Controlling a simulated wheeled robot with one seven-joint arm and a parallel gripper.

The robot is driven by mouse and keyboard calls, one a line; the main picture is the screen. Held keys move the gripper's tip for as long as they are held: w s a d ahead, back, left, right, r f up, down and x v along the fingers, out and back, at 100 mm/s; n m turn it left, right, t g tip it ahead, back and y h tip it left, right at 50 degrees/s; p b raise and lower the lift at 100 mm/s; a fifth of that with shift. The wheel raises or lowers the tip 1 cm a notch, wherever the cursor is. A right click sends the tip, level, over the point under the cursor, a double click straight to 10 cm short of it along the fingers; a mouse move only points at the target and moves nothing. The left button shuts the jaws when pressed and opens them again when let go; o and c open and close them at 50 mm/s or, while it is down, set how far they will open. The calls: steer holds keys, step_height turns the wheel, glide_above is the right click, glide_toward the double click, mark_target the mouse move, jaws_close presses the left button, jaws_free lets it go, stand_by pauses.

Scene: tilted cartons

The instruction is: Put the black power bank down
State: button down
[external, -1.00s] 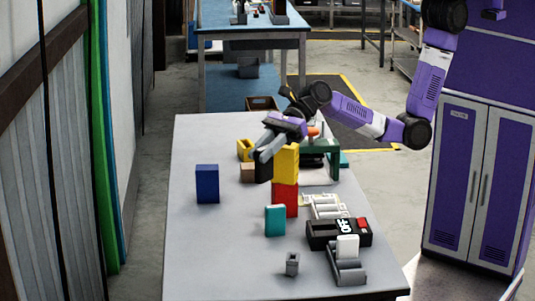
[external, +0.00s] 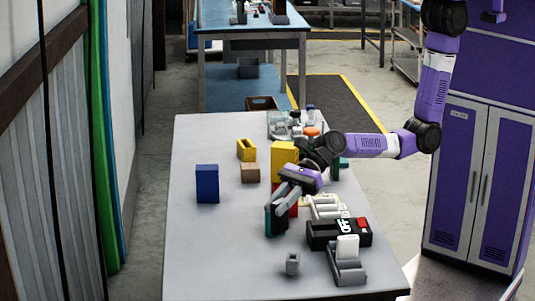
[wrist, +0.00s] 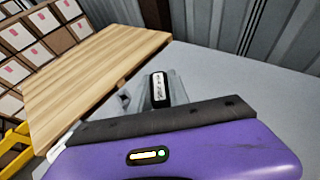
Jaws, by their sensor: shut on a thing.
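My gripper (external: 275,206) is shut on the black power bank. In the wrist view the power bank (wrist: 158,88) shows as a black end with a white label, held between the grey fingers. In the external view my gripper points down and left over the front middle of the table, and the dark power bank (external: 267,221) is partly hidden by the fingers. It overlaps the teal box (external: 278,229) in the picture. I cannot tell whether it touches that box or the table.
A red box (external: 294,207) and a yellow box (external: 284,155) are close behind my gripper. A blue box (external: 207,184) stands to the left. A black OFF switch box (external: 321,235), grey holders (external: 347,270) and a small grey cup (external: 292,264) are at front right. The table's left front is bare.

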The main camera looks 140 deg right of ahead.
mark_target(272, 234)
steer(key=shift+f+b, duration=0.55)
steer(key=shift+f, duration=2.4)
steer(key=shift+f, duration=0.25)
steer(key=shift+f, duration=0.15)
